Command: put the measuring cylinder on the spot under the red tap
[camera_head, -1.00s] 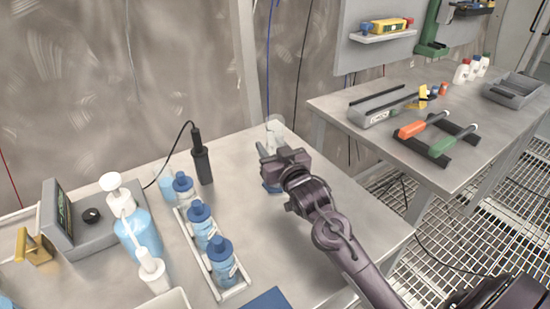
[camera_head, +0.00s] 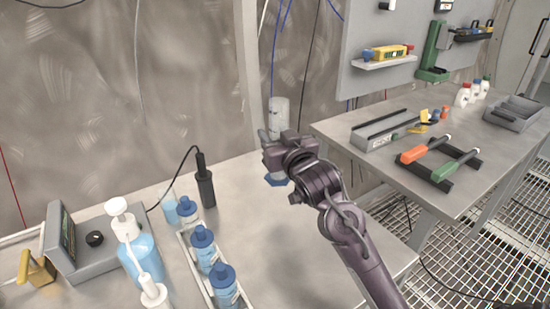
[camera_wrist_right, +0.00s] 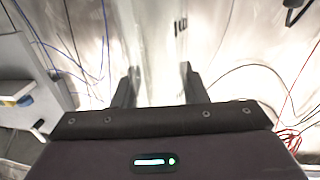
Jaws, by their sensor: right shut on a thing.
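The measuring cylinder (camera_head: 278,112) is clear and upright, with a blue foot (camera_head: 276,180). My right gripper (camera_head: 272,146) is shut around its middle and appears to hold it just above the near bench, by the back edge. In the right wrist view, the two fingers of the gripper (camera_wrist_right: 158,78) stand either side of the clear, blurred cylinder (camera_wrist_right: 152,50). The red tap and the spot under it do not show in any view. My left gripper is not in view.
On the near bench at left stand a rack (camera_head: 190,262) of blue-capped bottles, a pump bottle (camera_head: 140,260), a grey meter (camera_head: 88,240) and a black probe (camera_head: 204,185). The bench right of the rack is clear. A second bench (camera_head: 465,190) at right holds tools.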

